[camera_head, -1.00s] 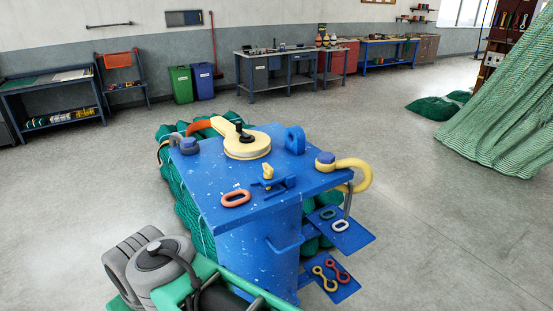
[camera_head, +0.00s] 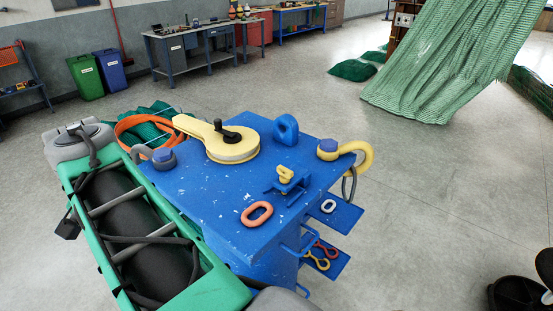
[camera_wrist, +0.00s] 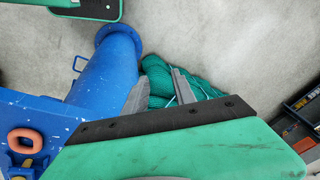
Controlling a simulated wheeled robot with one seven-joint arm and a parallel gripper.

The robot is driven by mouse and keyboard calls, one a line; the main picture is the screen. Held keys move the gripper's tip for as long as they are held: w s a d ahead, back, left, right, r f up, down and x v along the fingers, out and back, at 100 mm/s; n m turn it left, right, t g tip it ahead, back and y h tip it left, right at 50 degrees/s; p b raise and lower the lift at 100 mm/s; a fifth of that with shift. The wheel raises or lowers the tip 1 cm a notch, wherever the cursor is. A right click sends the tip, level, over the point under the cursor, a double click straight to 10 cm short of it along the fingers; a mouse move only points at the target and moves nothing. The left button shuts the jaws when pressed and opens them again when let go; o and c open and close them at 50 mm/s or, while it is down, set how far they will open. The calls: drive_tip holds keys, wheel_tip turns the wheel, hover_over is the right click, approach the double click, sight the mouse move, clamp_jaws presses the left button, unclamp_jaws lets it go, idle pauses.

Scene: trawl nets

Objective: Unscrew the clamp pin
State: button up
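A small blue clamp (camera_head: 287,186) stands on the blue table top (camera_head: 205,205), with a yellow piece (camera_head: 286,174) upright in it that looks like the clamp pin. An orange oval ring (camera_head: 257,214) lies in front of it and also shows at the left edge of the wrist view (camera_wrist: 25,141). My gripper (camera_wrist: 160,84) shows in the wrist view with its two grey fingers apart and nothing visible between them. It is beside the blue pedestal (camera_wrist: 103,75), over the floor and green netting (camera_wrist: 160,80), away from the clamp. I cannot make out the fingers in the head view.
A yellow block with a black handle (camera_head: 228,140), a blue eye (camera_head: 286,129), a yellow hook (camera_head: 350,158) and a grey hook (camera_head: 160,157) crowd the top. Small blue shelves (camera_head: 335,212) jut out at its right. Open floor (camera_head: 430,190) lies to the right.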

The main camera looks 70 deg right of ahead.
drive_tip(key=s+d+r+m+g, duration=0.1)
drive_tip(key=s+d+r+m, duration=0.25)
drive_tip(key=d+m, duration=0.3)
drive_tip(key=s+d+r+m+g, duration=0.1)
drive_tip(key=s+d+r+m, duration=0.2)
drive_tip(key=s+d+m, duration=0.4)
wheel_tip(320, 180, up, 6)
drive_tip(key=r+m+y+p, duration=0.1)
drive_tip(key=m+p, duration=0.1)
drive_tip(key=m, duration=1.1)
hover_over(285, 169)
drive_tip(key=shift+w+f+g, duration=0.25)
drive_tip(key=shift+g, duration=0.05)
drive_tip(key=shift+s+f+m, duration=0.1)
drive_tip(key=shift+s+m, duration=0.3)
drive_tip(key=shift+m, duration=0.05)
wheel_tip(285, 169, down, 7)
drive_tip(key=shift+w+f+b, duration=0.15)
drive_tip(key=shift+f+b, duration=0.05)
drive_tip(key=shift+b, duration=0.2)
drive_tip(key=shift+c, duration=0.2)
clamp_jaws()
